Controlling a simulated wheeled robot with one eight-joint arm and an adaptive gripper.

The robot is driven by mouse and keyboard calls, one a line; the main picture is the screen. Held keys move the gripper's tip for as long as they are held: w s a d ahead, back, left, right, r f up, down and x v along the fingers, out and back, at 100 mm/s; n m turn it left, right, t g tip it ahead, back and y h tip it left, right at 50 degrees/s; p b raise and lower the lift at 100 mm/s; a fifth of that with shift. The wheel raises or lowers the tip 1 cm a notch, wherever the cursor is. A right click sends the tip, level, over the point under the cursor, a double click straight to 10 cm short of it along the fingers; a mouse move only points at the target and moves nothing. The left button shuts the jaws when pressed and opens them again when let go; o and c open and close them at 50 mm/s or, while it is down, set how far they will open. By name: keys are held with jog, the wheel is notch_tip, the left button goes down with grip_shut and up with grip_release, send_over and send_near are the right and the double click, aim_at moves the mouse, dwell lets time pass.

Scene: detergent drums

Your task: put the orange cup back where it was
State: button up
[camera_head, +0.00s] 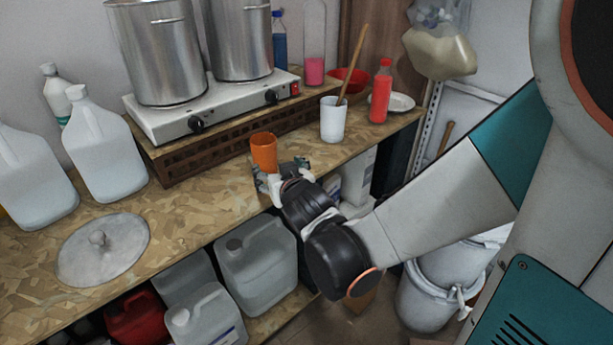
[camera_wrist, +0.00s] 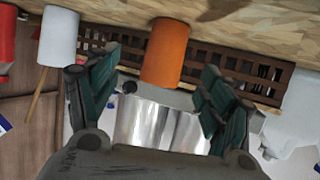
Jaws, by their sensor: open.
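The orange cup (camera_head: 264,150) stands upright on the wooden counter (camera_head: 190,222), in front of the brown slatted crate. My gripper (camera_head: 279,172) is at the counter's front edge, just on the near side of the cup. In the wrist view the picture is upside down, and the orange cup (camera_wrist: 165,52) shows beyond and between the two green-padded fingers of my gripper (camera_wrist: 158,88). The fingers are spread apart with nothing held between them. Whether a finger touches the cup cannot be told.
A white cup with a wooden stick (camera_head: 333,120) and a red bottle (camera_head: 381,92) stand to the right. The slatted crate (camera_head: 215,135) bears a hot plate with steel pots (camera_head: 160,50). A metal lid (camera_head: 103,250) and white jugs (camera_head: 105,150) are left. Counter around the orange cup is clear.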

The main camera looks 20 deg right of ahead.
jog(key=s+r+n+g+y, duration=0.1)
jog(key=s+g, duration=0.5)
jog(key=s, duration=1.5)
jog(key=shift+s+r+g, duration=0.25)
jog(key=shift+r+g, duration=0.15)
jog(key=shift+r, duration=0.2)
